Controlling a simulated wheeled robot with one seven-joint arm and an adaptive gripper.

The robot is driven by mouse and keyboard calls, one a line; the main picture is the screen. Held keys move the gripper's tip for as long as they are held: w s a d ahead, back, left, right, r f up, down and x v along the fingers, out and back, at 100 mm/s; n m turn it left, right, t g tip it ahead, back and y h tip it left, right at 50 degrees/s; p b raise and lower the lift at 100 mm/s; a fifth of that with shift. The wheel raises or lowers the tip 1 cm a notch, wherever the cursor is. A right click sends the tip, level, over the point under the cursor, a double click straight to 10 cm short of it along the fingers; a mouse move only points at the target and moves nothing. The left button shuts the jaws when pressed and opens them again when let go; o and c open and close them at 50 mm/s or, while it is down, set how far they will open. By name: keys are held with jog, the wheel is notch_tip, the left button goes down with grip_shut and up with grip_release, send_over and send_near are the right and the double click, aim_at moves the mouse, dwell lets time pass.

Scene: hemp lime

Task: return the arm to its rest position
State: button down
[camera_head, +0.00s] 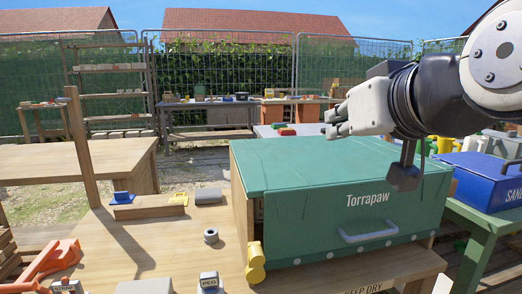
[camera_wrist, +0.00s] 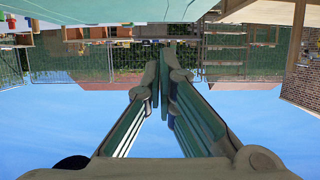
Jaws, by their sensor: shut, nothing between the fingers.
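My gripper (camera_head: 338,120) shows in the head view at the end of my arm, which comes in from the upper right. It points left and is held above the green top of the Torrapaw box (camera_head: 300,160), apart from it. In the wrist view my gripper's fingers (camera_wrist: 163,62) come together at their tips, with nothing between them. The wrist picture is upside down, with sky below and the yard above.
The Torrapaw box has a pale handle (camera_head: 368,232) on its front. Left of it, a wooden bench (camera_head: 150,235) bears several small items. A blue box (camera_head: 478,178) stands at right on a green table. A wooden post (camera_head: 83,150) rises at left. Open air surrounds my gripper.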

jog(key=s+d+f+m+g+h, duration=0.15)
jog(key=s+f+g, duration=0.25)
jog(key=s+f, duration=0.4)
jog(key=s+d+f+g, duration=0.3)
jog(key=s+f+g, duration=0.15)
jog(key=f, duration=0.45)
jog(key=s+d+f+g+h, duration=0.1)
jog(key=s+f+g, duration=0.2)
jog(key=s, duration=0.4)
jog(key=s+d+f+g, duration=0.1)
jog(key=s+f+g, duration=0.15)
jog(key=s, duration=0.45)
notch_tip(320, 180, up, 28)
jog(key=t+p, duration=0.4)
jog(key=p, duration=2.3)
jog(key=shift+w+d+r+m+p, duration=0.2)
jog(key=shift+d+r+m+p, duration=0.05)
jog(key=shift+m+p, duration=0.1)
